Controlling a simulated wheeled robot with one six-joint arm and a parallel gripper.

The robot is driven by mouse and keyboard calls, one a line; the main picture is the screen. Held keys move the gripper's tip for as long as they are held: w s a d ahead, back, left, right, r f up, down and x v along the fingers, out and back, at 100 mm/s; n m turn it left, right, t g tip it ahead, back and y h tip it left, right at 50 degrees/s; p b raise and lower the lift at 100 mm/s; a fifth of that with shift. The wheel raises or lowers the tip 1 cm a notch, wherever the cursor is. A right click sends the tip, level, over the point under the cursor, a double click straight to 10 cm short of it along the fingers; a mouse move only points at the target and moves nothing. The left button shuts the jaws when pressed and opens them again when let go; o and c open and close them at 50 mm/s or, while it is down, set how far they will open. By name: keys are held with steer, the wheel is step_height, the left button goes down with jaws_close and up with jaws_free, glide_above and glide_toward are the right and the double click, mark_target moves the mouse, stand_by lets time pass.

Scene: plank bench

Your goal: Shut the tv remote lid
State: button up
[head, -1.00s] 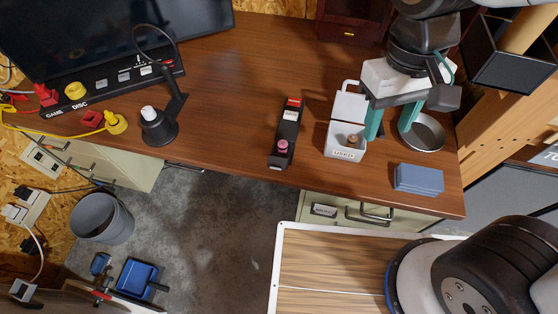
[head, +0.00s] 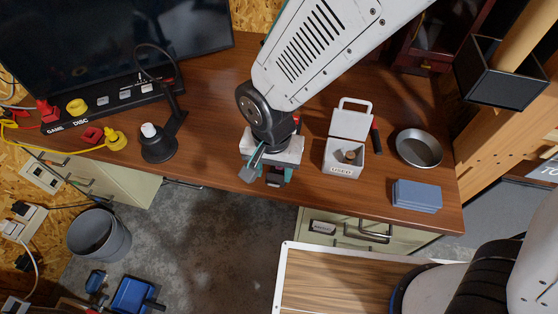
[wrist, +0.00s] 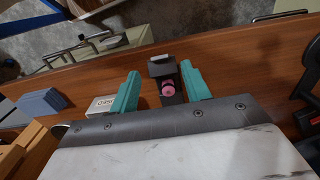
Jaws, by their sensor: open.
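A black tv remote (wrist: 169,98) lies on the bench and shows in the wrist view between my fingers. It carries a round pink part (wrist: 168,88). A wider dark piece (wrist: 160,68) with a pale label sits at its far end. I cannot tell whether this is the lid or how it stands. My gripper (wrist: 160,72) is open, its teal fingers on either side of the remote with gaps. In the head view my gripper (head: 272,172) is over the remote and hides nearly all of it.
A white box (head: 344,158) marked USED stands open right of my gripper. A red-and-black tool (head: 376,138), a metal bowl (head: 419,148) and blue blocks (head: 416,196) lie further right. A lamp (head: 158,142) stands left. The bench's front edge is close to my gripper.

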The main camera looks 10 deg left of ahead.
mark_target(273, 184)
steer(key=shift+f, duration=2.25)
